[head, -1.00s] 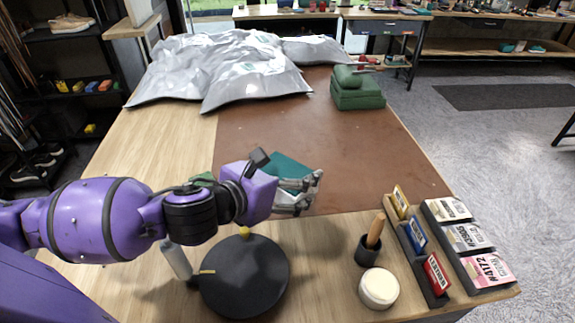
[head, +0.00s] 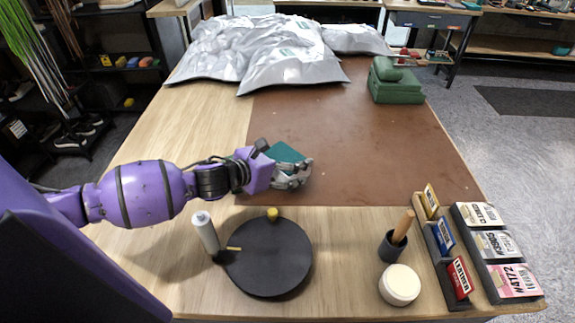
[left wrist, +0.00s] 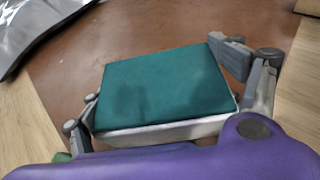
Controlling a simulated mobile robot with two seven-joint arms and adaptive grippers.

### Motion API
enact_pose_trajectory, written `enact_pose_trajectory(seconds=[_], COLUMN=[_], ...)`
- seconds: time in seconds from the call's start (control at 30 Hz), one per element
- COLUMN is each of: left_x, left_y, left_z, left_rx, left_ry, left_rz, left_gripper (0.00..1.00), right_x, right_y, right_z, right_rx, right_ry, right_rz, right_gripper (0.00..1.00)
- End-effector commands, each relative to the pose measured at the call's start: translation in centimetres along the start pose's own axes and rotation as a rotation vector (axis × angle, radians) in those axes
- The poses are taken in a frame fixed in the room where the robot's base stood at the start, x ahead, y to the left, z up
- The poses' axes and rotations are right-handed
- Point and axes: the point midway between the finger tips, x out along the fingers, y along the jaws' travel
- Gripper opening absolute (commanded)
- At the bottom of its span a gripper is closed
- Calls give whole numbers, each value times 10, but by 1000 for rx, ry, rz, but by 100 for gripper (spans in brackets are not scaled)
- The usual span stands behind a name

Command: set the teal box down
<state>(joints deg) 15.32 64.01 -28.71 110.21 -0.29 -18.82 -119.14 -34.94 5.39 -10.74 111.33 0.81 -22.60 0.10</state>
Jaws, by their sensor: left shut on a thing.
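The teal box (head: 284,153) is in my left gripper (head: 293,176), over the near left part of the brown mat (head: 365,150). In the left wrist view the box (left wrist: 165,85) shows a flat teal top and a pale side, with a finger of the left gripper (left wrist: 168,100) at each side. The fingers are shut on it. I cannot tell whether its underside touches the mat. My right gripper is in neither view.
A black round turntable (head: 268,258) stands in front of the arm, with a white bottle (head: 205,232) beside it. A brush cup (head: 392,246), a white jar (head: 399,285) and card racks (head: 447,245) are at the right. Grey bags (head: 290,65) and a green box (head: 396,88) lie at the back. The mat's middle is clear.

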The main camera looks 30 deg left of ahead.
Motion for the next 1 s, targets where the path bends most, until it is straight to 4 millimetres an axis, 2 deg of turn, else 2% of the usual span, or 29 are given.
enact_pose_trajectory(seconds=[0.03,0.1,0.5,0.53,0.6,0.63,1.0], left_x=[4,6,9,8,8,8,8], left_y=[-1,-1,-1,-1,-1,-1,-1], left_z=[-10,-16,-22,-22,-21,-21,-20], left_rx=[-6,-4,0,-1,-1,-1,0], left_ry=[2,2,1,2,2,2,1], left_rz=[0,0,-1,0,0,0,0], left_gripper=[48,48,48,88,97,100,100], right_x=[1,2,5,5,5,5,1], right_y=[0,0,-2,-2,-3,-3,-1], right_z=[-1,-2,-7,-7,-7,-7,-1], right_rx=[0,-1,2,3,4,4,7], right_ry=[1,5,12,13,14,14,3], right_rz=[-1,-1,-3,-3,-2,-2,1], right_gripper=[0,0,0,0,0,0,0])
